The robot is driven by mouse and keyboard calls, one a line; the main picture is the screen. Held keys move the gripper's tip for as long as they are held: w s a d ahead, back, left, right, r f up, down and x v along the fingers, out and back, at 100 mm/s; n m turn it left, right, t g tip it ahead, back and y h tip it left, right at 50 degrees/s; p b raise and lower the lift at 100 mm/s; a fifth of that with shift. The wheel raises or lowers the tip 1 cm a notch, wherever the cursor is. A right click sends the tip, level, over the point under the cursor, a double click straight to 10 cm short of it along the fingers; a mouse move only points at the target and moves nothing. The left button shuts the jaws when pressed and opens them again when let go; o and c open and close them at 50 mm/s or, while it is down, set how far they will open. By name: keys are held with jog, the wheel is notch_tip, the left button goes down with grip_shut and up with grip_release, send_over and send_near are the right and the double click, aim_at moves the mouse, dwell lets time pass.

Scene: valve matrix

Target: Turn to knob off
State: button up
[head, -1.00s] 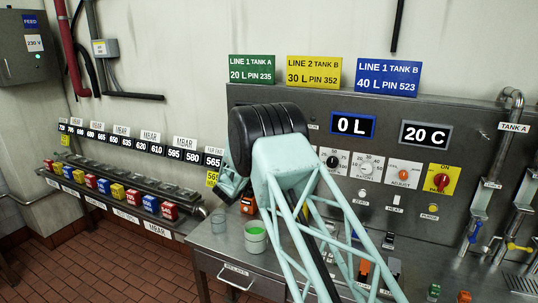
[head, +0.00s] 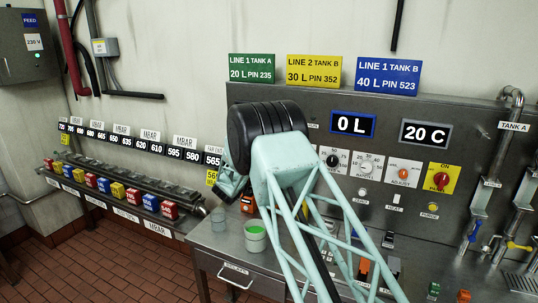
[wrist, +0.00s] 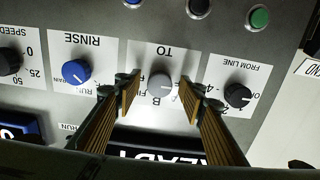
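The TO knob (wrist: 160,84), a light grey dial on a white plate, is in the middle of the wrist view, which shows its labels upside down. A letter B shows beside it; its other position labels are partly hidden by my fingers. My gripper (wrist: 158,88) is open, one finger on the left and one on the right of the TO knob. Gaps show between the fingers and the knob, and I cannot tell how far the tips stand from the panel. In the head view my own arm hides the gripper and this knob.
In the wrist view, a blue RINSE knob (wrist: 76,71) is left of the fingers and a black FROM LINE knob (wrist: 237,95) is right. A green button (wrist: 259,17) is at the top right. A dark READY display (wrist: 165,152) lies below.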

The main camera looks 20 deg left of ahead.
jog(key=s, duration=1.1)
jog(key=shift+s+a, duration=0.25)
jog(key=shift+s, duration=0.05)
jog(key=shift+r, duration=0.1)
